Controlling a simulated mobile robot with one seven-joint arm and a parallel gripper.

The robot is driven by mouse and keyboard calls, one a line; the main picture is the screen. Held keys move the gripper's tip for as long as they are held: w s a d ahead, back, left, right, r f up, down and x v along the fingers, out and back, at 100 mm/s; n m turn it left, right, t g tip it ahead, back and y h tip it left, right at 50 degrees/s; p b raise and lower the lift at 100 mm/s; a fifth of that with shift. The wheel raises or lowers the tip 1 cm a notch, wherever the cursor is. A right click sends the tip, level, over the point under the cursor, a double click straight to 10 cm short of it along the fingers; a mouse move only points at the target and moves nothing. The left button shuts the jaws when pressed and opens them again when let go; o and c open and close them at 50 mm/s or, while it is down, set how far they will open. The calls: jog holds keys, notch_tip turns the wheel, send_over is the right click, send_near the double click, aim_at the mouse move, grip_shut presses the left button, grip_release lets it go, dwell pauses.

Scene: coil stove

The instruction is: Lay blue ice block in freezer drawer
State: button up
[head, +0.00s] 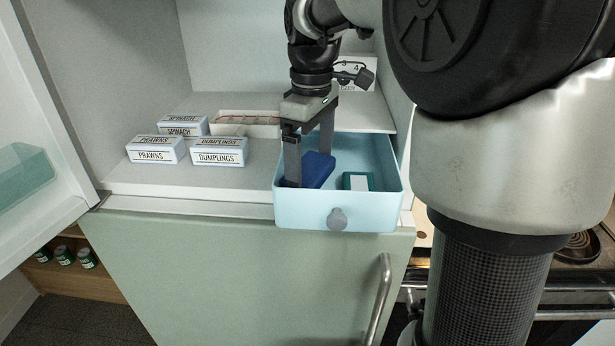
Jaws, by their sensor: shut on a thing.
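The blue ice block (318,168) is a dark blue slab inside the light blue freezer drawer (300,211), in its left part. My gripper (308,170) reaches down into the drawer and is shut on the block. One finger shows in front of the block at the left; the other is partly hidden behind it. The drawer is pulled open and has a round grey knob (337,219). Its front wall hides the drawer floor, so I cannot tell whether the block touches the bottom.
A green and white box (357,181) lies in the drawer, right of the block. On the shelf to the left stand boxes labelled prawns (155,150), dumplings (219,151) and spinach (182,125), with a tray (246,124) behind. The open freezer door (40,130) is at far left.

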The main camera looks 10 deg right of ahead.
aim_at(311, 167)
notch_tip(311, 167, down, 4)
jog(key=shift+r, duration=0.1)
jog(key=o, duration=0.9)
notch_tip(311, 167, up, 12)
jog(key=shift+p, duration=0.3)
